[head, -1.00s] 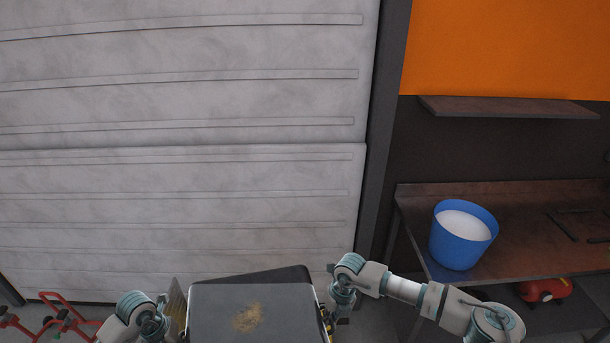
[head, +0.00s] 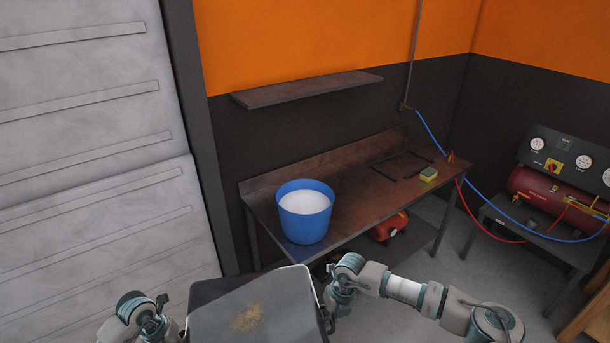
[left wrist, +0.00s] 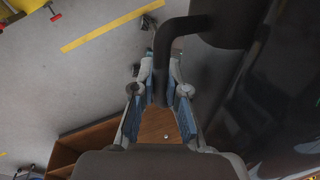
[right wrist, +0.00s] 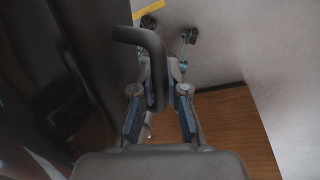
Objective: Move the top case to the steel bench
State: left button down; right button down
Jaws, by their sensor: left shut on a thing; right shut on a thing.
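The top case (head: 275,307) is a grey box with a tan dirt patch on its lid, held in front of me at the bottom of the head view. My left gripper (left wrist: 158,98) is shut on a dark bar-shaped handle at the case's left side. My right gripper (right wrist: 158,98) is shut on a similar handle at its right side; in the head view it is by the case's right edge (head: 330,305). The steel bench (head: 355,207) is brown and worn, ahead beyond the case. The case's underside is hidden.
A blue bucket (head: 305,215) with white contents stands on the bench's left part. A yellow-green sponge (head: 428,174) and a dark flat frame lie further right; bare top lies between. A shelf (head: 305,90) hangs above. A red compressor (head: 545,190) stands at right.

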aim_at(371, 193)
jog(key=i+l+z, duration=0.1)
jog(key=z, duration=0.25)
jog(key=i+l+z, duration=0.1)
jog(key=z, duration=0.3)
jog(key=i+l+z, duration=0.1)
jog(key=z, duration=0.25)
jog(key=i+l+z, duration=0.2)
jog(key=i, duration=0.8)
jog(key=i+u, duration=0.2)
jog(key=i, duration=0.85)
jog(key=i+u, duration=0.2)
jog(key=u, duration=0.15)
jog(key=i+l+u, duration=0.15)
jog(key=u, duration=0.25)
jog(key=i+l+u, duration=0.15)
jog(key=u, duration=0.2)
jog(key=i+l+u, duration=0.2)
jog(key=i+u, duration=0.15)
jog(key=i+l+u, duration=0.4)
